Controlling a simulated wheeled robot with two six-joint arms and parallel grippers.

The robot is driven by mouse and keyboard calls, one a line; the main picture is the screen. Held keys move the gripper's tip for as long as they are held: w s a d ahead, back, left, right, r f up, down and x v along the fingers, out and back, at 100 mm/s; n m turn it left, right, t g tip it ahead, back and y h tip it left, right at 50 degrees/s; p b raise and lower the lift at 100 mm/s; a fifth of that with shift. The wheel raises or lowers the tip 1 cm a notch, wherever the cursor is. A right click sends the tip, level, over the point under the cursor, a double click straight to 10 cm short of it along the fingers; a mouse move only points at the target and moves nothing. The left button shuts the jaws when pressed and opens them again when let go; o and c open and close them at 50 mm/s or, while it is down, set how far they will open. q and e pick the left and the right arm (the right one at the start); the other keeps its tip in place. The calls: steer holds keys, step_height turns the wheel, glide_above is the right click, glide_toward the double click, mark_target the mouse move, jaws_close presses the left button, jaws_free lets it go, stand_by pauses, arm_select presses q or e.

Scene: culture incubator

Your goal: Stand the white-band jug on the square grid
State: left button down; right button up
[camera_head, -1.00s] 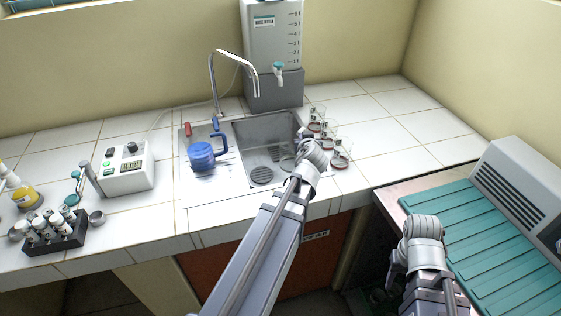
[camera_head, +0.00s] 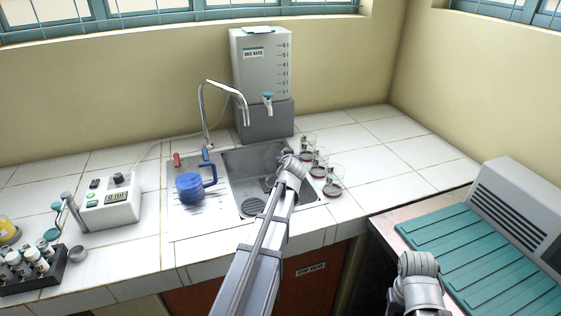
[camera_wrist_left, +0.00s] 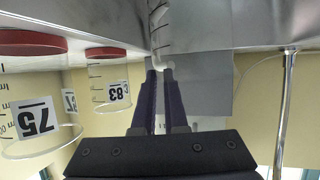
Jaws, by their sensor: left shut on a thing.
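My left gripper (camera_wrist_left: 160,76) is shut on a clear graduated jug (camera_wrist_left: 160,32), of which only a narrow part and a whitish piece at the fingertips show. I cannot make out its band. In the head view the left wrist is over the sink (camera_head: 238,192) and hides the fingers. Two clear jugs with red ends, labelled 75 (camera_wrist_left: 36,120) and 83 (camera_wrist_left: 113,92), are beside the gripper in the left wrist view, which looks upside down. No square grid can be told for sure. My right gripper's fingers are hidden.
Several clear red-based vessels (camera_head: 332,190) stand right of the sink. A blue handled vessel (camera_head: 189,187) is on the drainboard left of it, near the tap (camera_head: 206,125). A water tank (camera_head: 262,70) stands behind.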

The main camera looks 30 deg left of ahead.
mark_target(281, 151)
arm_select(q)
steer(key=b+x, duration=0.1)
steer(key=x, duration=0.2)
steer(key=b+x, duration=0.1)
steer(key=x, duration=0.1)
steer(key=a+b+x, duration=0.1)
steer(key=x, duration=0.2)
steer(key=shift+s+a, duration=0.1)
steer(key=shift+a, duration=0.15)
step_height(281, 151, down, 4)
steer(key=b, duration=0.4)
steer(key=shift+a, duration=0.15)
steer(key=c, duration=0.9)
jaws_free()
